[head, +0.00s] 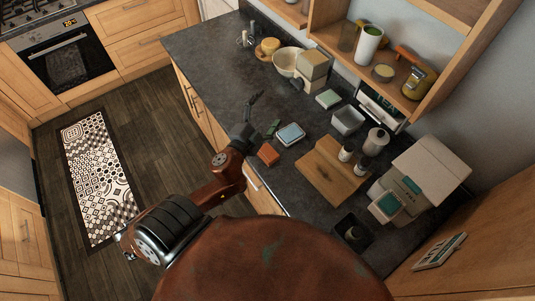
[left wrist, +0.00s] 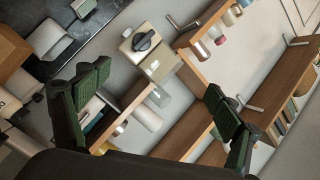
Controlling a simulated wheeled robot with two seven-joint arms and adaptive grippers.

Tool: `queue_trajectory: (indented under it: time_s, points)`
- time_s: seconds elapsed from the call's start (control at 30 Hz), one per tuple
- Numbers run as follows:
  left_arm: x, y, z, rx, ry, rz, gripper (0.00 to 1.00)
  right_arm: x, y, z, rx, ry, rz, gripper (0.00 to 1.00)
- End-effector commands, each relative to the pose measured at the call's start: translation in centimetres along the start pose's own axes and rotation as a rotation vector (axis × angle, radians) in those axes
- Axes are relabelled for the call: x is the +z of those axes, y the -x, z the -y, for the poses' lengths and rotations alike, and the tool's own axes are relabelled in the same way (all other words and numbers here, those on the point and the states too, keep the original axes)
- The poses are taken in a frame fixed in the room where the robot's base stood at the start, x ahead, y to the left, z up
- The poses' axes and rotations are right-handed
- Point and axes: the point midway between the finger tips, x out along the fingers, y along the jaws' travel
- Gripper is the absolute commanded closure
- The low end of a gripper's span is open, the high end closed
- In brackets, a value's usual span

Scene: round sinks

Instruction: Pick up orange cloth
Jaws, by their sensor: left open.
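The orange cloth (head: 268,154) appears as a small, flat orange piece on the dark counter near its front edge. It lies beside a light blue piece (head: 291,134). My left gripper (head: 265,112) is over the counter, just above the cloth in the head picture, with its fingers apart and nothing between them. The left wrist view shows the same gripper (left wrist: 158,80) with two dark green finger pads wide apart, facing the wall and shelves. The cloth does not show in that view. My right gripper is not in view.
A wooden board (head: 328,170) with small bottles, a white container (head: 348,120) and a pale appliance (head: 420,170) stand to the right. A cream bowl (head: 286,62) and boxes (head: 314,66) stand farther back. A wall shelf (head: 330,35) overhangs the counter.

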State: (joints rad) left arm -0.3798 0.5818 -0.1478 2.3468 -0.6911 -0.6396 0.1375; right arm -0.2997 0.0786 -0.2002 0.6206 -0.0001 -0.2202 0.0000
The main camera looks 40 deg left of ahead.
Motion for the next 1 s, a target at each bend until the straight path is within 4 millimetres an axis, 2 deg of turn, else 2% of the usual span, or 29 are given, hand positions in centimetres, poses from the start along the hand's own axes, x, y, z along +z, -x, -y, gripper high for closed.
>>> queue_trajectory:
  time_s: [0.03,0.1,0.17,0.2,0.27,0.3,0.37,0.47,0.53,0.63,0.7,0.8,0.9,1.0]
  points:
    - [-3.6,-0.5,0.9,-0.023,-0.101,-0.127,0.15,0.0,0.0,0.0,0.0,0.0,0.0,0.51]
    - [-8.5,-0.3,1.1,-0.039,-0.245,-0.307,0.15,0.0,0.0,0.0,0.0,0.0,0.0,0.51]
    - [-12.2,0.5,0.2,-0.036,-0.376,-0.456,0.15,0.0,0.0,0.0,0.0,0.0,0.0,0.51]
    - [-14.3,1.2,-0.8,-0.024,-0.466,-0.553,0.15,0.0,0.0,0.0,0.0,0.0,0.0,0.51]
    - [-16.7,2.4,-3.0,0.007,-0.608,-0.69,0.15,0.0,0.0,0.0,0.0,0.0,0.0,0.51]
    - [-17.8,3.4,-4.7,0.037,-0.704,-0.777,0.15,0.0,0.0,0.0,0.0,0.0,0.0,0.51]
    - [-18.3,4.7,-7.6,0.096,-0.857,-0.895,0.15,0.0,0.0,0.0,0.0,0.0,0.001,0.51]
    - [-16.5,6.6,-12.4,0.229,-1.121,-1.055,0.15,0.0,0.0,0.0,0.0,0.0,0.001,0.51]
    - [-13.4,7.3,-15.2,0.349,-1.311,-1.134,0.15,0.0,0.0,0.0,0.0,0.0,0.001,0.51]
    - [-7.3,7.5,-17.3,0.541,-1.568,-1.184,0.15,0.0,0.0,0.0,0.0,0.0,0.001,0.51]
    - [-2.8,7.0,-17.3,0.674,-1.724,-1.18,0.15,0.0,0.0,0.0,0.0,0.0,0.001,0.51]
    - [2.7,6.3,-16.2,0.839,-1.894,-1.141,0.15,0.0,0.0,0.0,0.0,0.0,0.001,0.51]
    - [6.3,5.7,-14.6,0.956,-2.002,-1.092,0.15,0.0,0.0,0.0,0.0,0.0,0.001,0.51]
    - [8.2,5.3,-13.7,1.018,-2.055,-1.059,0.15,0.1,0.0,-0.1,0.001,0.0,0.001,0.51]
